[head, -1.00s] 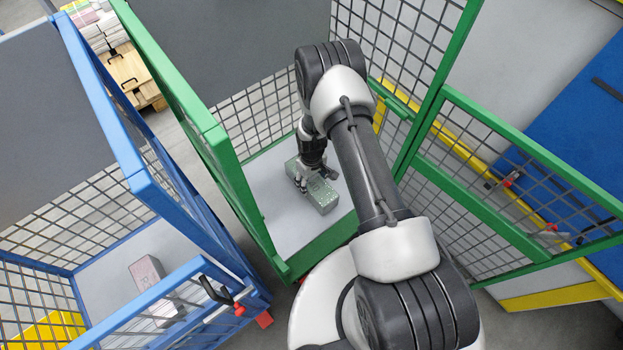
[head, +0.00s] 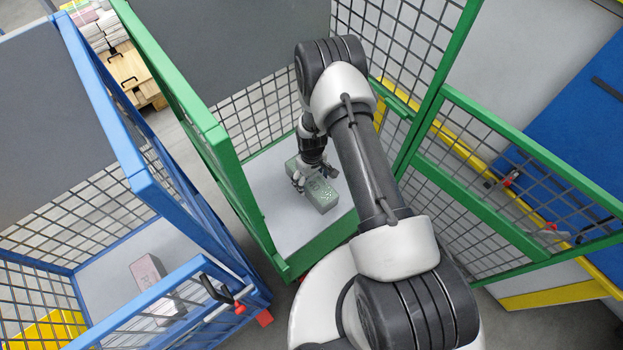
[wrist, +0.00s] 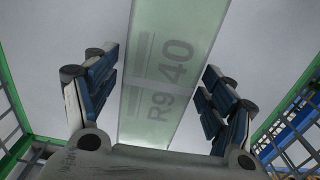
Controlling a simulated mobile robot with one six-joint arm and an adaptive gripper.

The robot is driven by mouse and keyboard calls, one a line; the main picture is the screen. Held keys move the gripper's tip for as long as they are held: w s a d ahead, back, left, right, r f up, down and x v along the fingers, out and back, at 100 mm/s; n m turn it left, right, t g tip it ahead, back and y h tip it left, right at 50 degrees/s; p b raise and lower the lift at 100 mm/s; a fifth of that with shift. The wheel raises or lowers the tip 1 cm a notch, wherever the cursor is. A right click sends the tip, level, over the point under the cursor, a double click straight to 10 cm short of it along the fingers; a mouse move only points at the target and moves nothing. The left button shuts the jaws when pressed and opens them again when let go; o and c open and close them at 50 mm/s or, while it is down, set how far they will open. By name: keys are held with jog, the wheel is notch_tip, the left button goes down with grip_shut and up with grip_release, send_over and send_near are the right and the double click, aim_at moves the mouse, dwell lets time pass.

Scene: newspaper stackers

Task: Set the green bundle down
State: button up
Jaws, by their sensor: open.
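The green bundle (head: 324,196) lies on the grey floor (head: 284,222) of the green-framed cage cart. In the wrist view the bundle (wrist: 165,60) shows the marking "R9 40" and runs lengthwise between the fingers. My gripper (head: 311,180) is over the bundle's far part in the head view. In the wrist view my gripper (wrist: 160,100) is open, with one blue-padded finger on each side of the bundle and a visible gap to both sides. The bundle's far end is partly hidden by my gripper in the head view.
The green gate (head: 520,180) stands at the right. A blue cage cart (head: 190,215) at left holds a pinkish bundle (head: 148,273). Stacked bundles (head: 98,25) stand at the back left.

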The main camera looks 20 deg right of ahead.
notch_tip(320, 180, up, 11)
jog(key=p, duration=0.3)
notch_tip(320, 180, up, 18)
jog(key=m+t, duration=0.1)
send_over(311, 179)
jog(key=w, duration=0.1)
jog(key=s+r+m+t, duration=0.1)
jog(key=s+r, duration=0.4)
jog(key=r, duration=0.8)
jog(key=s+r+m+t, duration=0.1)
jog(key=s+r, duration=0.5)
jog(key=s, duration=0.4)
jog(key=s+r+m+t, duration=0.1)
jog(key=s+r, duration=0.6)
jog(key=s, duration=0.4)
jog(key=shift+m+t, duration=0.3)
jog(key=shift+w, duration=0.1)
jog(key=shift+f+b, duration=0.15)
jog(key=shift+b, duration=0.2)
